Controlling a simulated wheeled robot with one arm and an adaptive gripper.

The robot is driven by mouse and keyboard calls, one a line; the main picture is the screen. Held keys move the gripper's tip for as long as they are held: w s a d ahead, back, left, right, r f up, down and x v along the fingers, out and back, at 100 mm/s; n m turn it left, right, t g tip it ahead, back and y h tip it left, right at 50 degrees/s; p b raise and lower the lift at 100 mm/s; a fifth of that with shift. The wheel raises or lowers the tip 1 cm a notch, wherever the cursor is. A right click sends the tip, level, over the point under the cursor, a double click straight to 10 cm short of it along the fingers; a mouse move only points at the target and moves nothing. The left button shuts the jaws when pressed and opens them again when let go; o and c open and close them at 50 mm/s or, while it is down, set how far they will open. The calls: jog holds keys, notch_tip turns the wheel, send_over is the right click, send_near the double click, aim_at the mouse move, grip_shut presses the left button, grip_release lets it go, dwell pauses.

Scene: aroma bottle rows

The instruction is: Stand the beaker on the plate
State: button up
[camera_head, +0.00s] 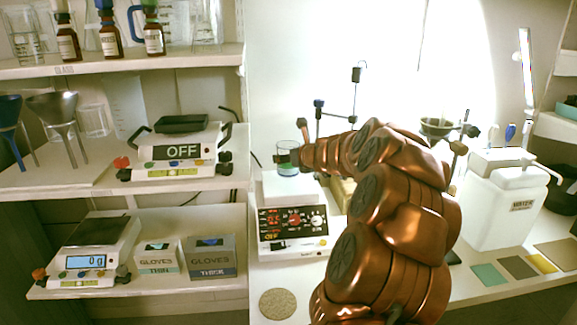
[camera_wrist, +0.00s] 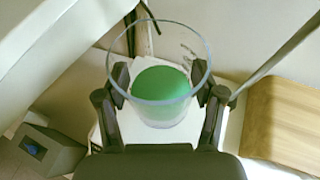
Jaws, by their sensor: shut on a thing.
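The beaker (camera_head: 288,170) is clear glass with green contents. In the wrist view the beaker (camera_wrist: 160,112) stands between the two dark fingers, its round rim facing the camera. My gripper (camera_head: 283,158) is shut on it from the sides, and both fingers show in the wrist view (camera_wrist: 160,88). The white plate (camera_head: 291,190) is the square top of a hotplate unit with a dark, red-lit front panel. The beaker is upright over this plate; I cannot tell whether its base touches. In the wrist view the beaker hides part of the white surface below.
A stand with rods and clamps (camera_head: 355,75) rises behind the plate. A wooden block (camera_wrist: 283,125) is close on the right in the wrist view. Shelves with a device marked OFF (camera_head: 178,152) and glove boxes (camera_head: 210,258) are at left. A round mat (camera_head: 278,303) lies in front.

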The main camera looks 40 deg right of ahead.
jog(key=shift+f+b, duration=0.3)
jog(key=shift+f, duration=1)
jog(key=shift+f, duration=0.1)
jog(key=o, duration=1.3)
jog(key=shift+o, duration=0.2)
jog(key=shift+s+r, duration=0.25)
jog(key=p+v, duration=0.1)
jog(key=v, duration=1)
jog(key=shift+s+p, duration=0.2)
jog(key=shift+p, duration=0.1)
jog(key=shift+r, duration=0.15)
